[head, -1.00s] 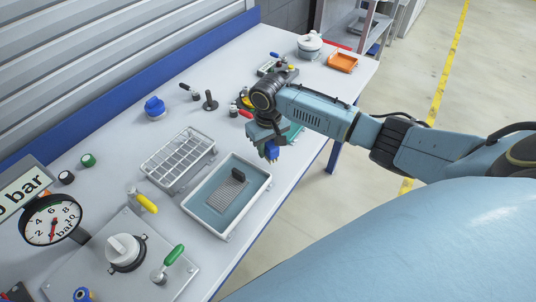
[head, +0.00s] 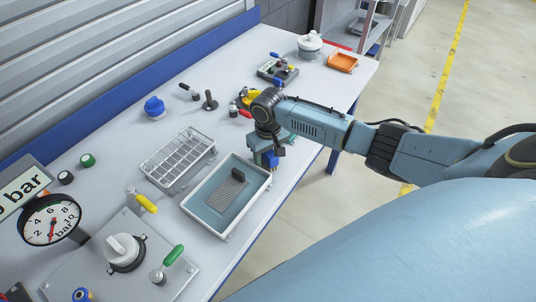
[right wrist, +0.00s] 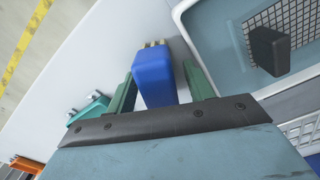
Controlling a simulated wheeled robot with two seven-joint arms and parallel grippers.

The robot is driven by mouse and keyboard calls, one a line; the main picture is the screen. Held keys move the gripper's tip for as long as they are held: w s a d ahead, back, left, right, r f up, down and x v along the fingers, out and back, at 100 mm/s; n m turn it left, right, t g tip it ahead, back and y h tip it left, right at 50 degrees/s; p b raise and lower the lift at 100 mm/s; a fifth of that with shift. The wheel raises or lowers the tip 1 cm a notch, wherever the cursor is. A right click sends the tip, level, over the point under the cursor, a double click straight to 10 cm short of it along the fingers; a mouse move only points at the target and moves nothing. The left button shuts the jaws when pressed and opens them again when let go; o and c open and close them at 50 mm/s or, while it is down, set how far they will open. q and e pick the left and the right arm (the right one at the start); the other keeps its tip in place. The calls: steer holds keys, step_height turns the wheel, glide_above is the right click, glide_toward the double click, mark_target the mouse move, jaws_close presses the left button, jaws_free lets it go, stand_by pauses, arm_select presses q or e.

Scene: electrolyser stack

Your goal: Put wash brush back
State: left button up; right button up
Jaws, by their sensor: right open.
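The wash brush, a blue block with short brass-coloured bristles, shows in the right wrist view (right wrist: 153,78) between the green fingers of my right gripper (right wrist: 160,72). The fingers are open, with a gap to the brush on the right side. In the head view the brush (head: 271,160) is a small blue patch under my right gripper (head: 268,155), just beyond the tray's far right corner. Whether it touches the table is hidden. My left gripper is not in view.
A white-rimmed tray (head: 251,205) with a grate and dark block lies close by. A wire rack (head: 178,160) stands left of it. The table edge is close on the right.

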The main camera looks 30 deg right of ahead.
steer(key=shift+r, duration=0.1)
step_height(320, 180, up, 12)
steer(key=shift+p, duration=0.35)
